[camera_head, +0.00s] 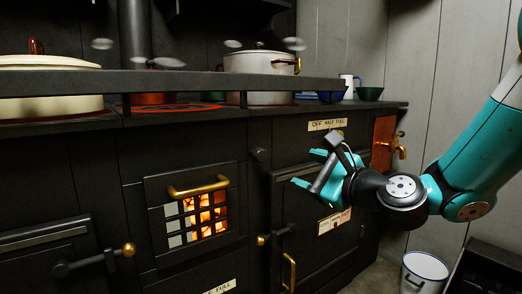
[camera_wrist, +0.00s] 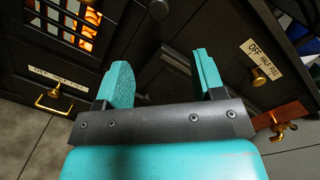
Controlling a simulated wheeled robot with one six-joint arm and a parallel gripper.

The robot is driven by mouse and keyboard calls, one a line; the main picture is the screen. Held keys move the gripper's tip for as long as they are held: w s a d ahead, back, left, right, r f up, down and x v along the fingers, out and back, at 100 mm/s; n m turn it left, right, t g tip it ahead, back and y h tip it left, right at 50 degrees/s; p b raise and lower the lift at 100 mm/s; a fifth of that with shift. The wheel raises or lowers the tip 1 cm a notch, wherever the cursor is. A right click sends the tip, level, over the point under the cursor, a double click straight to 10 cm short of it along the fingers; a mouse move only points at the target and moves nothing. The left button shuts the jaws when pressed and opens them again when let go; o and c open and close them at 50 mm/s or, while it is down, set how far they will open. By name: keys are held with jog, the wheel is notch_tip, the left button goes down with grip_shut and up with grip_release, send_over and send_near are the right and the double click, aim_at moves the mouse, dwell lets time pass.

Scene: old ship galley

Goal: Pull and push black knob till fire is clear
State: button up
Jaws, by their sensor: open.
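A small round black knob (camera_head: 260,154) sits on the dark stove front, right of the fire window. It also shows at the top of the wrist view (camera_wrist: 158,8), beyond my fingertips and apart from them. The fire (camera_head: 205,214) glows orange behind a barred window (camera_head: 192,212) with a brass handle; the left panes look pale grey. Part of the fire shows in the wrist view (camera_wrist: 88,28). My gripper (camera_head: 309,169) is open and empty, right of the black knob. Its two teal fingers are spread in the wrist view (camera_wrist: 162,75).
A rail (camera_head: 200,84) runs along the stove top, with a white pot (camera_head: 258,70) behind it. A brass knob (camera_wrist: 260,77) sits beside an "OFF HALF FULL" label (camera_wrist: 262,58). A brass tap (camera_head: 396,146) is at right. A white bucket (camera_head: 424,272) stands on the floor.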

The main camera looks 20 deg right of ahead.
aim_at(263, 156)
jog(key=p+x, duration=1.1)
jog(key=x, duration=0.3)
jog(key=shift+w+a+r, duration=0.15)
jog(key=shift+w+r, duration=0.05)
jog(key=shift+w, duration=0.15)
jog(key=shift+w+a+f+p, duration=0.15)
jog(key=shift+w+f+p, duration=0.15)
jog(key=shift+w, duration=0.2)
